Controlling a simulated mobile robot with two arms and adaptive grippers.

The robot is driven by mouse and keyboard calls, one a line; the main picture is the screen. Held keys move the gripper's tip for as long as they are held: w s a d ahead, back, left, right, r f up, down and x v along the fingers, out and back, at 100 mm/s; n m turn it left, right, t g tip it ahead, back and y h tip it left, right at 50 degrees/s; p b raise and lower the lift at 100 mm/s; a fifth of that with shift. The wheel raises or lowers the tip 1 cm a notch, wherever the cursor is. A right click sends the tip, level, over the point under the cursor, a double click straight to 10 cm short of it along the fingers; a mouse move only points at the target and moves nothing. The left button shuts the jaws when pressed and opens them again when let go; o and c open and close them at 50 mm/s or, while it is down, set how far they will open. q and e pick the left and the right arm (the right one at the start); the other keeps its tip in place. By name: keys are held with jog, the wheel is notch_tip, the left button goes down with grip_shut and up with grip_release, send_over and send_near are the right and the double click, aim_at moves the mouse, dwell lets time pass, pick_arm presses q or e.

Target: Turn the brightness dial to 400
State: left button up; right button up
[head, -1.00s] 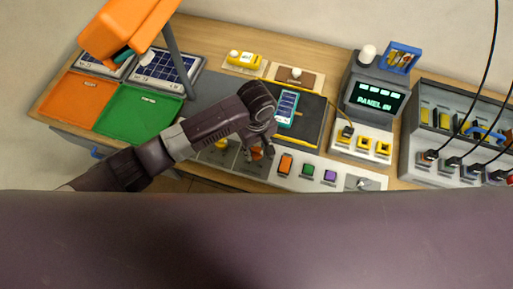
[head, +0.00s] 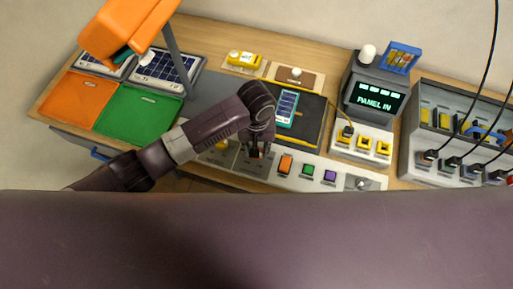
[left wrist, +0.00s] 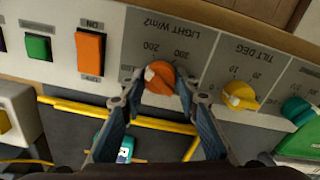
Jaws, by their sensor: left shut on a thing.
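The brightness dial (left wrist: 160,79) is an orange knob with a pale pointer mark, under the printed label "LIGHT W/m2" in the left wrist view. Small numbers ring it; one reads 200, the others are hard to make out. My left gripper (left wrist: 158,84) has a finger on each side of the knob and is shut on it. In the head view my left gripper (head: 256,149) points down at the front control panel, and its fingers hide most of the dial. My right gripper is not in view.
A yellow knob (left wrist: 240,96) marked "TILT DEG" and a teal knob (left wrist: 297,110) sit beside the dial. An orange switch (head: 286,164), a green button (head: 307,171) and a purple button (head: 329,176) line the panel. A display (head: 376,97) reads "PANEL IN".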

pick_arm(q)
jog(key=m, duration=1.5)
jog(key=shift+m, duration=0.3)
jog(key=m, duration=0.3)
jog(key=shift+w+r+m, duration=0.1)
jog(key=shift+m, duration=0.2)
jog(key=m, duration=0.3)
jog(key=shift+m, duration=0.3)
jog(key=m, duration=0.3)
jog(key=shift+m, duration=2.2)
